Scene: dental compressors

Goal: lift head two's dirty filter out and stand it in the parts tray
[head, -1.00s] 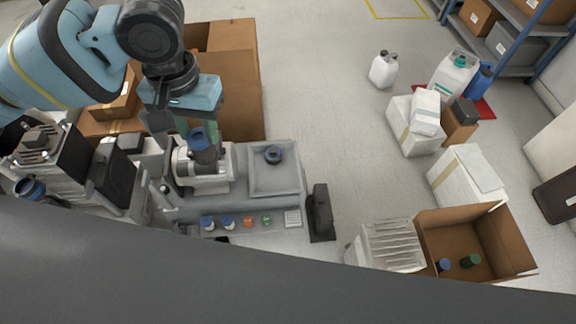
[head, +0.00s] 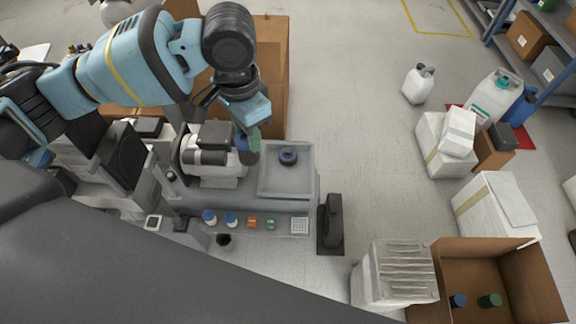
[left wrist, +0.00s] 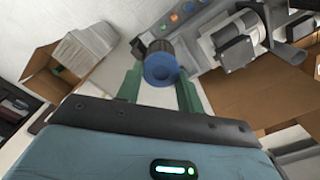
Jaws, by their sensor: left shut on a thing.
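My left gripper (head: 251,139) is shut on a filter with a blue top and dark grey body (head: 250,156). It holds the filter upright, just right of the compressor head (head: 212,165) and by the left edge of the parts tray (head: 297,183). In the left wrist view the filter's blue top (left wrist: 160,67) sits between the green fingers. The tray is a shallow grey square. A dark blue round part (head: 288,156) stands in its far half, and its near half is bare. My right gripper is not in view.
Below the tray, a panel (head: 262,232) carries blue-topped bottles, orange and green knobs and a white grid. A black upright object (head: 331,224) stands right of the tray. An open carton (head: 545,285) with a blue and a green cylinder is at lower right.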

